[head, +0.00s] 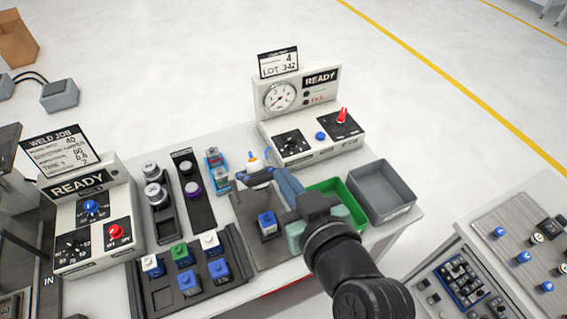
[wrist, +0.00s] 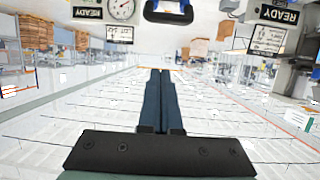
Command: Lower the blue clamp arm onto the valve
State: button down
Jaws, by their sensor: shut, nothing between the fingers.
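A blue-topped valve (head: 267,221) sits upright on a grey metal plate (head: 270,252) in the middle of the bench. The blue clamp arm (head: 257,178) stands raised behind the valve, apart from it. A blue bar with a dark edge, probably this clamp arm (wrist: 168,14), shows at the top of the wrist view. My gripper (head: 277,172) comes in from the right with its blue-grey fingers close to the clamp arm; contact cannot be told. In the wrist view my gripper (wrist: 160,72) has its fingers together and empty.
A black tray (head: 198,293) with several white, green and blue valves lies at left. A green bin (head: 350,208) and a grey bin (head: 382,190) stand at right, close to my arm. A gauge box (head: 310,125) stands behind; a weld box (head: 90,220) stands at left.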

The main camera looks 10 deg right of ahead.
jog(key=p, duration=0.4)
send_over(267, 178)
jog(key=w, duration=0.2)
notch_tip(267, 178, down, 3)
jog(key=s+f, duration=0.2)
jog(key=f, duration=0.1)
jog(key=shift+p, duration=0.35)
jog(key=shift+s+f, duration=0.2)
jog(key=shift+f, duration=0.05)
jog(key=shift+f, duration=0.1)
